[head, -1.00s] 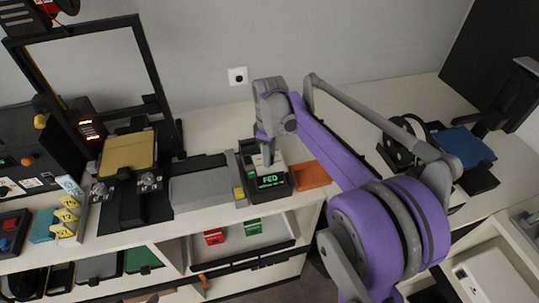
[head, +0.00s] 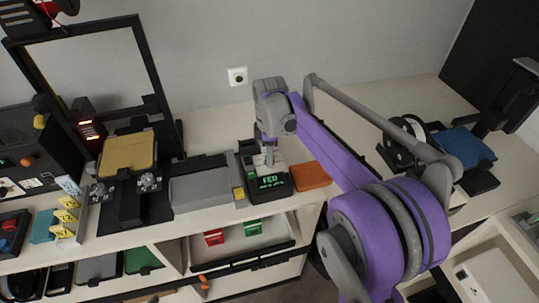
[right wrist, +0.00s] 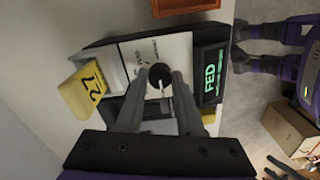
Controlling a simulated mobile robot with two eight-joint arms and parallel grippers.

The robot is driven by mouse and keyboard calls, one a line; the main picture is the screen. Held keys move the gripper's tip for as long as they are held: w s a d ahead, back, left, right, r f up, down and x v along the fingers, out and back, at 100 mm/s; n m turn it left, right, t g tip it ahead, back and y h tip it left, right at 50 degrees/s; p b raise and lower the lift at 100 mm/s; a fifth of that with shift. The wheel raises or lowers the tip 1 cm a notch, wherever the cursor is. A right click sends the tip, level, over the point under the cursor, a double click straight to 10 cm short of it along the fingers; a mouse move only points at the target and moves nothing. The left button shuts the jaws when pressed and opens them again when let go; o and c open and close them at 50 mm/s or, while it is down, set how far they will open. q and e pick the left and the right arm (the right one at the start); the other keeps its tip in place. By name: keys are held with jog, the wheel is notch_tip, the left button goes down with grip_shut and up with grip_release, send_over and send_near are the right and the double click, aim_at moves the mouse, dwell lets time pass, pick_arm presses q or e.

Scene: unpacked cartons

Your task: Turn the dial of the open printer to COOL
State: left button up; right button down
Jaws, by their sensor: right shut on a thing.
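The open-frame printer (head: 150,75) stands at the left, with a gold bed (head: 128,152). A dark control box (head: 247,157) sits right of it, and its green display (head: 272,181) reads FED. In the right wrist view the display (right wrist: 210,74) also reads FED, beside a pale panel (right wrist: 178,48) with a round black dial (right wrist: 160,74) carrying a light pointer line. My right gripper (head: 268,158) reaches down onto this box. In the wrist view its fingers (right wrist: 158,88) are shut on the dial from both sides. Most panel lettering is hidden or too small to read. My left gripper is not in view.
A yellow tag (right wrist: 85,92) marked 27 stands beside the box. An orange block (head: 311,176) lies close to its right. A grey slab (head: 200,190) lies to its left. A black spool (head: 405,140) and a blue-topped device (head: 465,147) stand further right. The counter behind the box is clear.

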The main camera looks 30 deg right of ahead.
jog(key=c, duration=0.5)
grip_release()
jog(key=shift+c, duration=0.2)
jog(key=shift+r, duration=0.1)
notch_tip(320, 180, up, 11)
jog(key=shift+p, duration=0.35)
